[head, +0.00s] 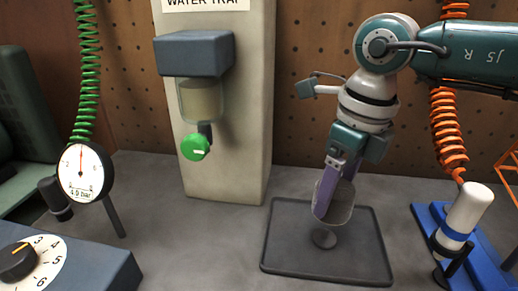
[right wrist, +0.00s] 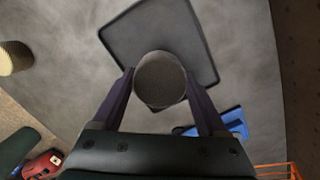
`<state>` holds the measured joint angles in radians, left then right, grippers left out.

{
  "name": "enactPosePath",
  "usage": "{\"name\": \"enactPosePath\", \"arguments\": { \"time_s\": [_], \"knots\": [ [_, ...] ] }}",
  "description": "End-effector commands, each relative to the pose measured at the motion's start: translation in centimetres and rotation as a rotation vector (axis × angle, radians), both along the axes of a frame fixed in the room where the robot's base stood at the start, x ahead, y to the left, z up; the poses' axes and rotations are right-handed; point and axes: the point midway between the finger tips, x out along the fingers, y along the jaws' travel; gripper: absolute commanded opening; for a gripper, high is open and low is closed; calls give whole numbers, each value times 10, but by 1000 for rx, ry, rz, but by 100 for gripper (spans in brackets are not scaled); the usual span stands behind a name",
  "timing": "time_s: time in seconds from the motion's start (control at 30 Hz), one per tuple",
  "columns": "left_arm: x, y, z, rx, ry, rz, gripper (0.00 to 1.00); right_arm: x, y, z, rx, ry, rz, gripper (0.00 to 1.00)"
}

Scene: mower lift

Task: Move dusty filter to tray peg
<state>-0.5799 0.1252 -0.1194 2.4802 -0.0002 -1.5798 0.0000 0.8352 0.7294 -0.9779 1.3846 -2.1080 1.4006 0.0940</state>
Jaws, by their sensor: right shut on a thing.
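The dusty filter (head: 341,205) is a grey-brown rounded piece between the purple fingers of my right gripper (head: 327,208). In the right wrist view the filter (right wrist: 160,76) shows as a round grey end between the two fingertips (right wrist: 160,88). The right gripper points down and is shut on it, over the dark tray (head: 288,262). The round dark tray peg (head: 325,239) shows just below the filter; whether they touch I cannot tell. In the right wrist view the filter hides the peg, and the tray (right wrist: 116,52) lies beyond it. My left gripper is out of view.
The water trap column (head: 229,150) with a green knob (head: 194,147) stands behind left. A pressure gauge (head: 84,172) and a dial box (head: 60,262) are at left. A blue stand with a white cylinder (head: 466,212) is right of the tray. Grey bench between is clear.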

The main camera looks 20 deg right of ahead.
Motion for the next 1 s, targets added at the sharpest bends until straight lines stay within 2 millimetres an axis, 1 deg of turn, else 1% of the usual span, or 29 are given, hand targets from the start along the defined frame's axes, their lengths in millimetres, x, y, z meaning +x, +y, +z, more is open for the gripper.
{"name": "enactPosePath", "arguments": {
  "time_s": [0.03, 0.3, 0.47, 0.57, 1.0],
  "knots": [
    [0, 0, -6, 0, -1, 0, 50, 0, 0, -7, 1, 0, 1, 22],
    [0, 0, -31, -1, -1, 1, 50, 0, 1, -36, 1, 2, 4, 22],
    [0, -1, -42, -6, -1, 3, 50, 0, 1, -50, 1, 1, 4, 22],
    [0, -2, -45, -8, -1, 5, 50, 0, 1, -53, 1, 1, 4, 22],
    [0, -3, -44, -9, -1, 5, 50, 0, 1, -52, 1, 1, 5, 22]
  ]
}}
